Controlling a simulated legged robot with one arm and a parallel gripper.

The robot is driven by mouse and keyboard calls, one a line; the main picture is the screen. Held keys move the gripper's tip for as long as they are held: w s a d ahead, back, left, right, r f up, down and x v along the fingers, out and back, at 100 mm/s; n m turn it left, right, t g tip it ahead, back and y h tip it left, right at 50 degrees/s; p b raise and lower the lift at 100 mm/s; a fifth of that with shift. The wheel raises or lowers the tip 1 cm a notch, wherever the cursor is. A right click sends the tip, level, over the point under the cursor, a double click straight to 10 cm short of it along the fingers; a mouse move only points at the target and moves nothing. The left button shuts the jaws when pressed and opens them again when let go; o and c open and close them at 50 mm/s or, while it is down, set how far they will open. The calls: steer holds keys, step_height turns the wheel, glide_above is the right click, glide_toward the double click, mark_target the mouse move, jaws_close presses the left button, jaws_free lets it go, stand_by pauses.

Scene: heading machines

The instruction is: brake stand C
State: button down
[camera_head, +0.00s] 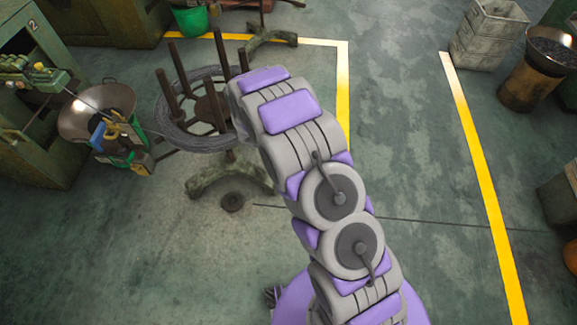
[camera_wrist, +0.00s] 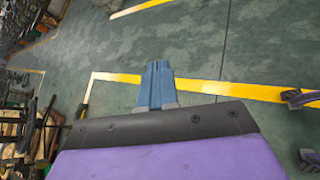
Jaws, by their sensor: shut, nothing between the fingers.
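A stand (camera_head: 212,105) with several upright dark posts holds a coil of grey wire (camera_head: 208,140) at the left of the head view. Its heavy green-grey foot (camera_head: 205,180) rests on the floor. I see no letter C on it, so I cannot tell which stand this is. My arm reaches up beside the coil's right side and hides part of it. My gripper (camera_wrist: 156,68) shows in the wrist view with its blue fingers shut and empty, over open floor. In the head view it is hidden behind my arm.
A green machine (camera_head: 35,130) marked 2 stands at left, with a metal bowl (camera_head: 88,110) beside it. Another stand foot (camera_head: 265,38) is at the top. A grey crate (camera_head: 488,35) stands top right.

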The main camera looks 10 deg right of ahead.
steer(key=w+a+f+n+t+y+p, duration=0.15)
steer(key=a+f+n, duration=0.25)
steer(key=f, duration=0.4)
steer(key=w+a+f+n+t+y, duration=0.1)
steer(key=w+a+f+n+t, duration=0.25)
steer(key=f, duration=0.55)
steer(key=s+a+f+n+y, duration=0.1)
steer(key=s+a+f+n, duration=0.1)
steer(key=a+f, duration=0.2)
steer(key=s+a+f+n+y, duration=0.1)
steer(key=a+f+n+y, duration=0.1)
steer(key=f, duration=0.8)
steer(key=shift+s+a+f+n, duration=0.3)
steer(key=shift+s+a+n, duration=0.1)
steer(key=shift+a+n, duration=0.5)
steer(key=w+r+b+x, duration=0.1)
steer(key=b+x, duration=0.4)
steer(key=x, duration=0.8)
steer(key=shift+w+d+r, duration=0.25)
steer(key=shift+w+r, duration=0.05)
steer(key=shift+w, duration=0.15)
steer(key=shift+d, duration=0.1)
